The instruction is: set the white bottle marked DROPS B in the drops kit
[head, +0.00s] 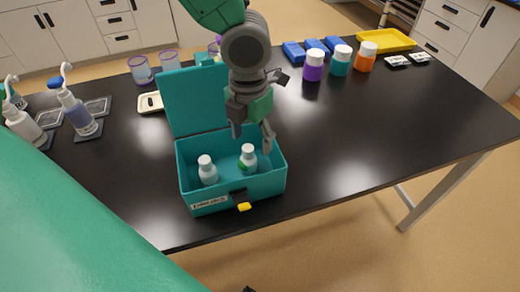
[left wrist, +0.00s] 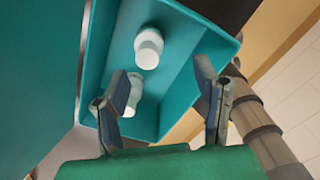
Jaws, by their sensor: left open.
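The drops kit (head: 261,185) is an open teal box near the table's front edge, with its lid (head: 193,101) raised behind it. A white bottle (head: 207,172) stands in its left part. A second white bottle (head: 247,160), with some green on its side, stands in its right part. Their markings are too small to read, so I cannot tell which is DROPS B. My left gripper (head: 252,136) is open above the right bottle, fingers pointing down. In the left wrist view, the open left gripper (left wrist: 163,84) shows with both bottles in the box beyond. My right gripper is not in view.
Pump bottles (head: 77,113) stand at the left. White-capped jars in purple (head: 313,68), teal (head: 341,63) and orange (head: 365,59) stand at the back, near a yellow tray (head: 386,40). The table right of the kit is clear.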

